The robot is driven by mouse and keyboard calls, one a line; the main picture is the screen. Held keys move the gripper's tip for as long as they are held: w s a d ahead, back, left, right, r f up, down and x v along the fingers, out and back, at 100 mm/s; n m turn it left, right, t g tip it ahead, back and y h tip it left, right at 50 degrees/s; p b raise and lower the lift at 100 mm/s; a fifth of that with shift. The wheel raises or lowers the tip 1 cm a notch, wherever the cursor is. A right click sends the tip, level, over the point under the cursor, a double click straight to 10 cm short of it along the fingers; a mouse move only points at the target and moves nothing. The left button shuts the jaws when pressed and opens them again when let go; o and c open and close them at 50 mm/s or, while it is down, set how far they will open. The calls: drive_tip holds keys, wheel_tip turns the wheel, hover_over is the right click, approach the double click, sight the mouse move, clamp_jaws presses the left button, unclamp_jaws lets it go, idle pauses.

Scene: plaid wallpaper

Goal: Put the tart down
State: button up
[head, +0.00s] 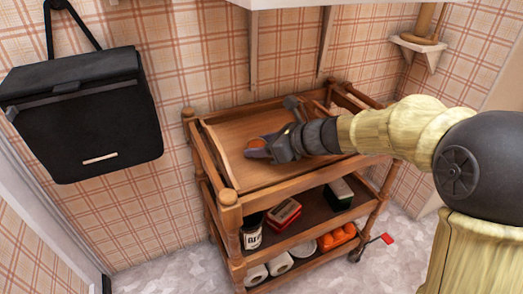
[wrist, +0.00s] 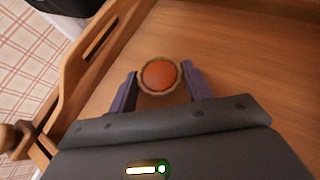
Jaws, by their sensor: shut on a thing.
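The tart (wrist: 160,76) is small and round, with a crimped pale crust and an orange-red filling. In the wrist view it sits between the two dark purple fingers of my gripper (wrist: 160,70), which is shut on it. In the head view a bit of orange (head: 256,143) shows at my gripper (head: 264,148), over the top tray of the wooden trolley (head: 230,143). My gripper partly hides the tart there. I cannot tell whether the tart touches the tray's surface.
The trolley's top has raised wooden rails and posts (head: 229,198) around it. Its tray is otherwise mostly bare. Lower shelves hold a jar (head: 251,235), a red box (head: 284,213), a dark box (head: 339,194) and rolls (head: 280,263). A black bag (head: 85,115) hangs at left.

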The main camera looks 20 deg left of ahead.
drive_tip(key=shift+f, duration=0.1)
drive_tip(key=o, duration=1)
drive_tip(key=shift+c, duration=0.2)
